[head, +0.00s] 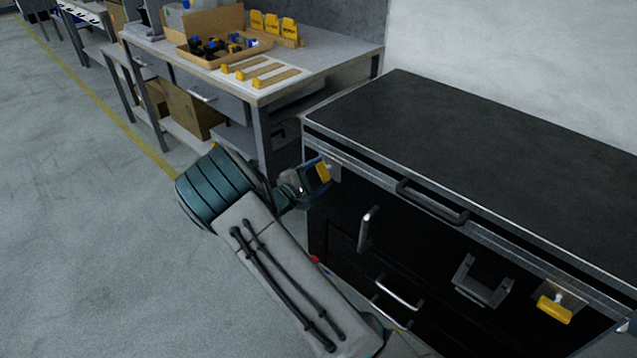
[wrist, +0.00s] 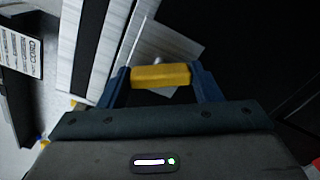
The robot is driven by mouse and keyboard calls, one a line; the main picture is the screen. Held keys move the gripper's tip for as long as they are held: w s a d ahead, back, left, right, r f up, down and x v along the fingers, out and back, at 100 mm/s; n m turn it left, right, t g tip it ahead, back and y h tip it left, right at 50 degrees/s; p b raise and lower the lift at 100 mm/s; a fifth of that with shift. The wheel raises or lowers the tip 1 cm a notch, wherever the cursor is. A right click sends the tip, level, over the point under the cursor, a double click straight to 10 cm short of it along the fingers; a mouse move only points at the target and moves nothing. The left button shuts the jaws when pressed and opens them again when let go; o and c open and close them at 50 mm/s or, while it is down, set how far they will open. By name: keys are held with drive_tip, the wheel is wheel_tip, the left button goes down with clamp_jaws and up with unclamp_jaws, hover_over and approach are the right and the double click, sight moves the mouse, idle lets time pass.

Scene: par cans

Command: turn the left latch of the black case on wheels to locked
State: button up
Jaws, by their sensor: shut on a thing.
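The black case (head: 480,150) stands at the right in the head view, with a dark lid and a metal edge strip. Its left latch (head: 323,172) has a yellow handle at the case's left front corner. My gripper (head: 316,180) is shut on that handle. In the wrist view the yellow handle (wrist: 160,76) lies across between the blue fingers of my gripper (wrist: 162,84), against a light metal plate. In the head view the fingers partly hide the handle, and its exact angle is hard to tell.
A second yellow latch (head: 554,309) sits at the right of the case front. Handles (head: 432,202) and a grey bracket (head: 483,284) stick out from the front. A workbench (head: 330,62) with a wooden tray (head: 222,55) stands behind. Open floor (head: 80,220) lies left.

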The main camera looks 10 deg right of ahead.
drive_tip(key=m+b, duration=0.4)
drive_tip(key=shift+f+b, duration=0.3)
drive_tip(key=shift+b, duration=0.1)
drive_tip(key=shift+r+m+b, duration=0.1)
drive_tip(key=shift+m+b, duration=0.9)
drive_tip(key=shift+b, duration=0.15)
drive_tip(key=shift+r, duration=0.1)
drive_tip(key=o, duration=1)
drive_tip(key=p+v, duration=0.2)
drive_tip(key=v, duration=1.2)
drive_tip(key=shift+r, duration=0.1)
